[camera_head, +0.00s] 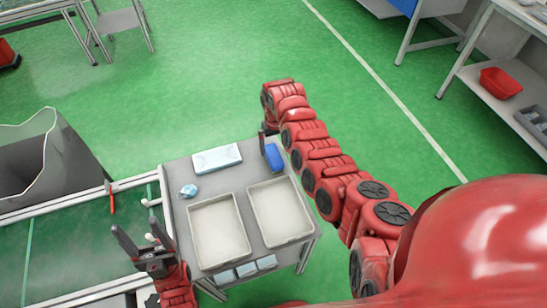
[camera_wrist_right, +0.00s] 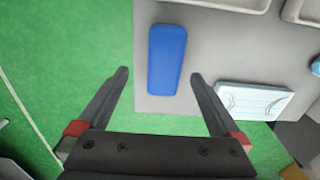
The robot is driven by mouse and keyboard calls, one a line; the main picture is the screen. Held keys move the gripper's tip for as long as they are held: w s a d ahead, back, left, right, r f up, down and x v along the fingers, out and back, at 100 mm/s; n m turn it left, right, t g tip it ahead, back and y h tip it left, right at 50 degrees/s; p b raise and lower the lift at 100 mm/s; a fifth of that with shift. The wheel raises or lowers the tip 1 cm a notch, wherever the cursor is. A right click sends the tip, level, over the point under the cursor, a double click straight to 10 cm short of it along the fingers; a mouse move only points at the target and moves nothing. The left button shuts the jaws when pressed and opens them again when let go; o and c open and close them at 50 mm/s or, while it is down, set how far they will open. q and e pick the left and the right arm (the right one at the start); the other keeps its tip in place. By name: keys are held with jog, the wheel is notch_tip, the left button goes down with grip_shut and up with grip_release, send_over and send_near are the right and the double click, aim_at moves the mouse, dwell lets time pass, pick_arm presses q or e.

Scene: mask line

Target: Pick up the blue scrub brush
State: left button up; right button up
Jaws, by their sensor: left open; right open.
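The blue scrub brush (camera_head: 274,157) lies near the far right corner of the grey table (camera_head: 182,176). In the right wrist view the brush (camera_wrist_right: 167,60) is a long blue block, lying just beyond and between the fingertips. My right gripper (camera_wrist_right: 158,75) is open and empty, with its fingers either side of the brush's near end in the picture. In the head view my right gripper (camera_head: 263,142) is partly hidden by its own arm, close to the brush. My left gripper (camera_head: 138,232) is open and empty over the left side, near the conveyor edge.
A light blue and white pack (camera_head: 217,159) lies left of the brush. A crumpled blue item (camera_head: 189,191) lies further left. Two pale trays (camera_head: 218,232) (camera_head: 280,212) take up the table's middle. Small blue packs (camera_head: 246,269) line the front. A conveyor (camera_head: 70,250) is at left.

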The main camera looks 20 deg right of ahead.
aim_at(274, 154)
jog(key=shift+f, duration=0.4)
jog(key=shift+s+a+f, duration=0.1)
jog(key=shift+a+f, duration=0.1)
jog(key=shift+f, duration=1)
jog(key=shift+a+f, duration=0.15)
jog(key=shift+f, duration=1)
jog(key=c, duration=1.5)
jog(key=shift+r, duration=0.1)
